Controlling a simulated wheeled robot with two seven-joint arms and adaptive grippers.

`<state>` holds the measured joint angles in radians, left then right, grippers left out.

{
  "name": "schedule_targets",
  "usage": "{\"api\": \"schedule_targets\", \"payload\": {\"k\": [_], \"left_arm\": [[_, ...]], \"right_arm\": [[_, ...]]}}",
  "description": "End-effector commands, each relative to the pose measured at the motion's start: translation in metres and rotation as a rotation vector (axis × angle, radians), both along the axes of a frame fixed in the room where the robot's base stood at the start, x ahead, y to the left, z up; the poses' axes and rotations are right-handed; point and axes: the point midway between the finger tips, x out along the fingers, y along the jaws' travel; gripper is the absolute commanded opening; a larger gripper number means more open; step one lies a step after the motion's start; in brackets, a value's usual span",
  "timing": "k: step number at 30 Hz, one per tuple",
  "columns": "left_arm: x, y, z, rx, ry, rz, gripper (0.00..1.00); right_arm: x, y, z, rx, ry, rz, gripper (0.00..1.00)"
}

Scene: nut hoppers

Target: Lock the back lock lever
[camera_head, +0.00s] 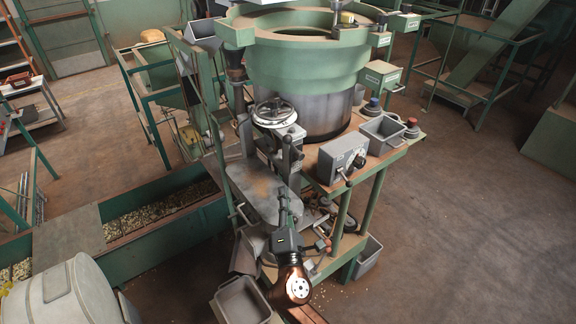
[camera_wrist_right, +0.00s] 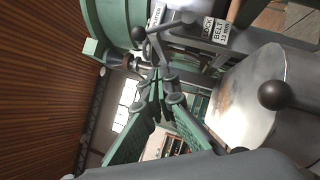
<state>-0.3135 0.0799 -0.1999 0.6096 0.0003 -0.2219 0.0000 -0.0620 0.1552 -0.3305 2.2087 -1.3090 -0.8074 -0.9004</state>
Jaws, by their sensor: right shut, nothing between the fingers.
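My right gripper (camera_head: 283,197) reaches up over the grey metal plate of the machine. Its fingers are shut and empty; they also show in the wrist view (camera_wrist_right: 160,78). In the wrist view a dark lever with a ball knob (camera_wrist_right: 138,33) stands just beyond the fingertips, close to a "LOCK BELT 13 mm" label (camera_wrist_right: 215,30). I cannot tell whether the fingers touch it. A larger dark ball knob (camera_wrist_right: 275,95) is nearer the camera, at the right. In the head view a dark upright lever (camera_head: 287,152) stands below the handwheel. Which lever is the back one is unclear. My left gripper is out of view.
The handwheel (camera_head: 274,112) and the large green bowl (camera_head: 300,62) stand behind the plate. A grey control box (camera_head: 343,158) and a grey bin (camera_head: 384,134) sit to the right. Another grey bin (camera_head: 241,300) is at the front. Open floor lies at the right.

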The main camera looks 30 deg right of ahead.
Motion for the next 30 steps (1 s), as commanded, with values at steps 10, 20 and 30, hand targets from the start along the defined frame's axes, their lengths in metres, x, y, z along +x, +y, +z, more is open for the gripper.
{"api": "schedule_targets", "payload": {"k": [10,20,30], "left_arm": [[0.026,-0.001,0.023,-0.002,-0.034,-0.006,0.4],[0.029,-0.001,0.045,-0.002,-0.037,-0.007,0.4],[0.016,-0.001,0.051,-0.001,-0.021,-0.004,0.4]], "right_arm": [[0.048,-0.026,0.02,-0.003,-0.001,-0.005,0.0],[0.088,-0.061,0.04,-0.003,0.001,-0.007,0.0],[0.093,-0.077,0.047,0.0,-0.001,-0.004,0.0]]}}
